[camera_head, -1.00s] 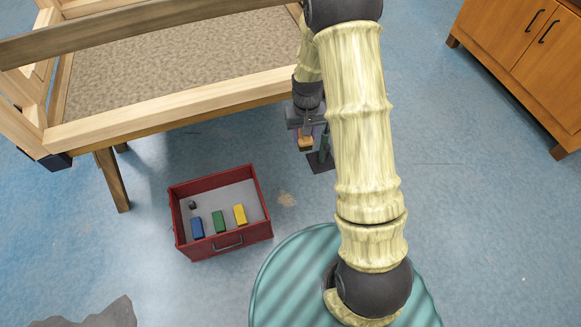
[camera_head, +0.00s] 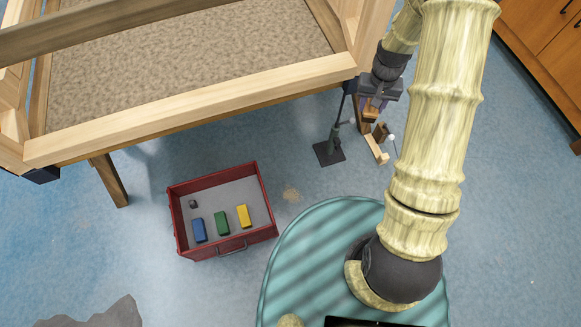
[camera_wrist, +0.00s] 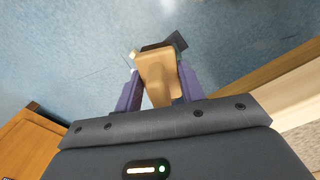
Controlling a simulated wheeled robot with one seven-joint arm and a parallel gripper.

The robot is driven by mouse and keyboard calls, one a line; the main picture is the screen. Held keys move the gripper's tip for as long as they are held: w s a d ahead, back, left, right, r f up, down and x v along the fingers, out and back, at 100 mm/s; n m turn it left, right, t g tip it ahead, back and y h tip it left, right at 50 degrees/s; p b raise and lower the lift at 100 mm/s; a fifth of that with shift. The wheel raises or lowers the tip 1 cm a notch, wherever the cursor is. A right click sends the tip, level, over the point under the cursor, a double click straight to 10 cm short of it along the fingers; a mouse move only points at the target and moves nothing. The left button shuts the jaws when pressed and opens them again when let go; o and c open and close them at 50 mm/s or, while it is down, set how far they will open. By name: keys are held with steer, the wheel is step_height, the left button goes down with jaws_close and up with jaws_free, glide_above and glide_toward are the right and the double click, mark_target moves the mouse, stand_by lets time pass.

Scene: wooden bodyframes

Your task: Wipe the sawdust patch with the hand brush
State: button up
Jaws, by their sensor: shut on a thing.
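My gripper (camera_head: 372,104) is shut on the hand brush and holds it above the floor by the right end of the wooden bedframe. In the wrist view the brush (camera_wrist: 158,75) is a tan wooden block between the purple fingers (camera_wrist: 157,92); its far end is dark. The bristles cannot be made out clearly. The sawdust patch (camera_head: 291,194) is a small pale tan spot on the blue floor, just right of the red box. It lies below and left of my gripper, clear of the brush.
The red box (camera_head: 188,254) holds several small items, including blue, green and yellow blocks. A dark stand (camera_head: 329,152) and light wooden pieces (camera_head: 377,150) are on the floor near my gripper. The bedframe (camera_head: 200,109) stands at the back.

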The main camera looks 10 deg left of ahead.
steer(key=shift+w+d, duration=0.1)
steer(key=shift+w, duration=0.15)
steer(key=shift+s, duration=0.1)
steer(key=shift+s, duration=0.1)
steer(key=a+f+b, duration=0.9)
steer(key=f+b, duration=0.2)
steer(key=f, duration=0.8)
steer(key=s+a+f+n+b, duration=0.1)
steer(key=a+f+b, duration=0.8)
steer(key=f, duration=1)
steer(key=s+a+f+n+b, duration=0.1)
steer(key=a+f+b, duration=0.8)
steer(key=f, duration=1.1)
steer(key=b, duration=0.4)
steer(key=shift+a, duration=0.15)
